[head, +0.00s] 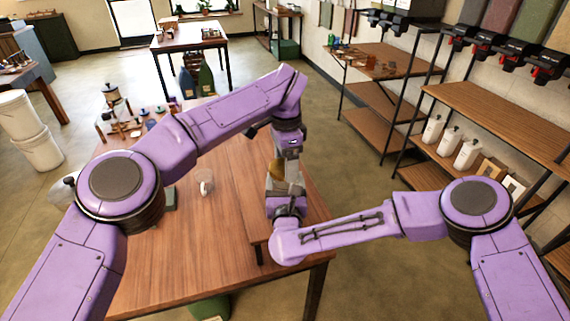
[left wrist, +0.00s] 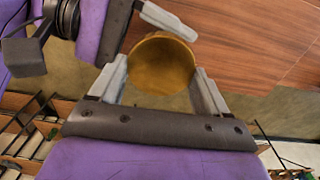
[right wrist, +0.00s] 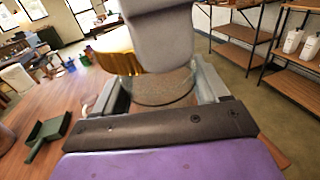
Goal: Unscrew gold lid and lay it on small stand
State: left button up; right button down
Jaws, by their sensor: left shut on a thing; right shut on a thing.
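The gold lid (head: 275,170) is between the fingers of my left gripper (head: 290,178). In the left wrist view the round gold lid (left wrist: 160,64) shows from above with a finger on either side. My right gripper (right wrist: 160,95) is shut on a clear glass jar (right wrist: 162,88) just below the lid. In the right wrist view the lid (right wrist: 108,45) is partly hidden by a left finger. Whether lid and jar are still threaded together cannot be told. A low wooden stand with a dark leg (head: 259,254) seems to be at the table's front right, largely behind my right arm.
The wooden table (head: 190,250) has a clear stretch left of the grippers. A glass mug (head: 205,184) and a dark green dustpan (right wrist: 48,132) lie on it. Small bottles and a pump dispenser (head: 113,96) stand at its far left. Shelving (head: 500,120) is on the right.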

pick_arm(q)
jog(key=shift+r, duration=0.35)
pick_arm(e)
jog(key=shift+s+f, duration=0.15)
jog(key=shift+f, duration=0.1)
pick_arm(q)
jog(key=shift+d, duration=0.1)
jog(key=shift+r, duration=2.05)
pick_arm(e)
jog(key=shift+s+f, duration=0.1)
jog(key=shift+s, duration=0.05)
jog(key=shift+c, duration=0.9)
grip_release()
jog(key=shift+a, duration=0.1)
pick_arm(q)
jog(key=shift+f, duration=0.1)
pick_arm(e)
jog(key=shift+o, duration=0.9)
pick_arm(q)
jog(key=shift+w, duration=0.15)
pick_arm(e)
jog(key=shift+w+a, duration=0.1)
jog(key=shift+w, duration=0.1)
